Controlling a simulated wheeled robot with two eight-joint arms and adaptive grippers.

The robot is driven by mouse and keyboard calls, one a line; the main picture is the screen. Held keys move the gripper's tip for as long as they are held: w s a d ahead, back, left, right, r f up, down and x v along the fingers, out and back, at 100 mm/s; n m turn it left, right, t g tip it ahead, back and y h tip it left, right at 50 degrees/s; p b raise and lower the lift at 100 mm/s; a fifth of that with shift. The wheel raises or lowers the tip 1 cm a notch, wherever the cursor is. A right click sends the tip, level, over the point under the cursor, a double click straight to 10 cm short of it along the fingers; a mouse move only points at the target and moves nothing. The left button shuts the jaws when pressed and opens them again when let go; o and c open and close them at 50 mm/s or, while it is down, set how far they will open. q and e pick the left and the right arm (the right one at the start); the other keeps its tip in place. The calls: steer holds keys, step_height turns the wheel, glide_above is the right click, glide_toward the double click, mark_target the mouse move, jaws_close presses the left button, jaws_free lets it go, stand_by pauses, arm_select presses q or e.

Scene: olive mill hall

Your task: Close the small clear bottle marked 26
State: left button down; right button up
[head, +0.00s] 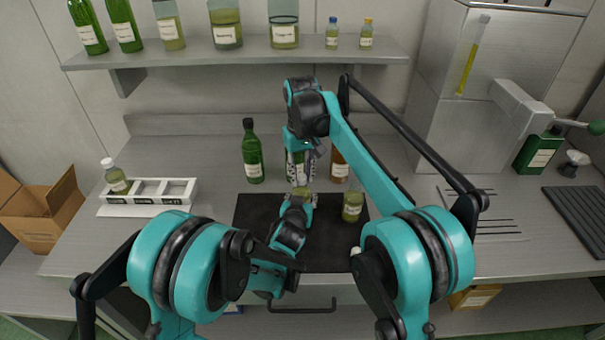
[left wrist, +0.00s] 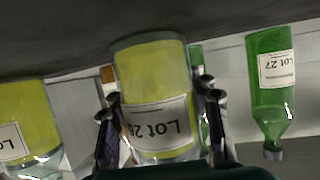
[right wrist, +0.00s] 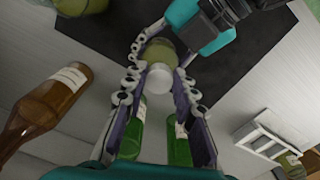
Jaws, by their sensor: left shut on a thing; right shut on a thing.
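The small clear bottle marked Lot 26 (left wrist: 150,85), with yellow-green liquid, stands over the dark mat (head: 330,258). My left gripper (head: 300,203) is shut around its body; its fingers (left wrist: 160,115) flank the label in the left wrist view. My right gripper (head: 300,172) comes down from above, shut on a white cap (right wrist: 160,76). In the right wrist view the right gripper (right wrist: 163,62) has the cap in line with the bottle's top (right wrist: 160,48). I cannot tell whether the cap is touching or seated on the neck. My arms hide much of the bottle in the head view.
A green bottle (head: 252,155) and a brown bottle (head: 339,165) stand behind. Another clear bottle (head: 353,207) stands close on the right of the mat. A white rack (head: 150,190) holds a bottle at left. A shelf (head: 240,58) with bottles runs above.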

steer(key=m, duration=0.7)
steer(key=shift+a, duration=0.15)
steer(key=m, duration=0.7)
steer(key=shift+w+a, duration=0.1)
steer(key=m, duration=0.4)
steer(key=shift+w+m, duration=0.1)
steer(key=shift+m, duration=0.3)
steer(key=m, duration=0.7)
steer(key=shift+w, duration=0.1)
steer(key=o, duration=0.8)
step_height(320, 180, up, 12)
steer(key=shift+f, duration=0.1)
